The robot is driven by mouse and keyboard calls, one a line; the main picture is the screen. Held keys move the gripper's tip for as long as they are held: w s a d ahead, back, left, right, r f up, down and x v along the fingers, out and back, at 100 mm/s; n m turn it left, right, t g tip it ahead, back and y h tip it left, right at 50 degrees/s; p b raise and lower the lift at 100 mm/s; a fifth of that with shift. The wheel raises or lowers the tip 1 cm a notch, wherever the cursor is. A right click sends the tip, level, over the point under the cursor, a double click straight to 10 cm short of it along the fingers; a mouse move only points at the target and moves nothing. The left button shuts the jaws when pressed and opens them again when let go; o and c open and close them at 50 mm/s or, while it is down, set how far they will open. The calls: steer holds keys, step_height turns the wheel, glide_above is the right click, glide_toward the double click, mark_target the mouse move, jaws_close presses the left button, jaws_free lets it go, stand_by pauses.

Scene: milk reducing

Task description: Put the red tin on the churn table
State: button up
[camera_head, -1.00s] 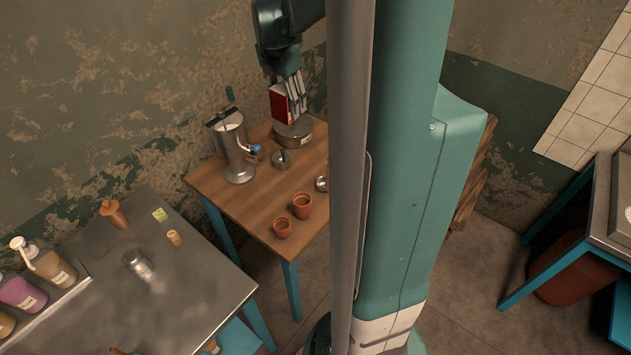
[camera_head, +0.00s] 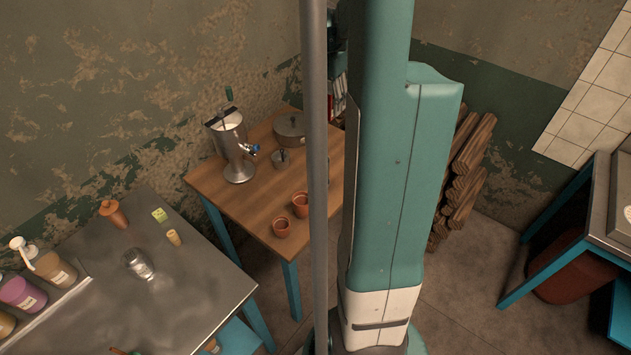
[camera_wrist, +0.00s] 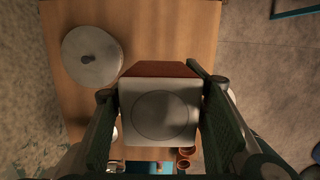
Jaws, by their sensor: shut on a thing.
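The red tin (camera_wrist: 160,69) is between the two fingers of my gripper (camera_wrist: 159,98) in the wrist view, its pale square top with a round lid facing the camera. My gripper is shut on it. In the head view only slivers of the tin (camera_head: 330,108) and my gripper (camera_head: 339,88) show between the grey pole and my teal column. The churn table (camera_head: 235,205) is wooden with blue legs. In the wrist view the tin is over the table top (camera_wrist: 185,30), near the table's right edge. The tin hides its own base, so I cannot tell whether it touches the table.
On the table stand the metal churn (camera_head: 234,150), a round lidded pot (camera_head: 290,130), a small metal vessel (camera_head: 280,158) and two clay cups (camera_head: 301,204) (camera_head: 282,228). Bare wood shows beside the pot in the wrist view. A metal worktop (camera_head: 185,260) stands at left.

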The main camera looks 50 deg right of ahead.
step_height(320, 180, down, 12)
steer(key=shift+r, duration=0.15)
stand_by(0.4)
glide_toward(328, 149)
steer(key=shift+s+a+f+b, duration=0.25)
steer(key=shift+s+a, duration=0.4)
steer(key=shift+s, duration=0.05)
steer(key=shift+s+a+f+b, duration=0.2)
steer(key=shift+s+a+f, duration=0.05)
steer(key=shift+s+a, duration=0.4)
steer(key=shift+f, duration=1.9)
steer(key=shift+f+b, duration=0.15)
steer(key=shift+b, duration=0.25)
steer(key=o, duration=1)
steer(key=shift+r, duration=0.2)
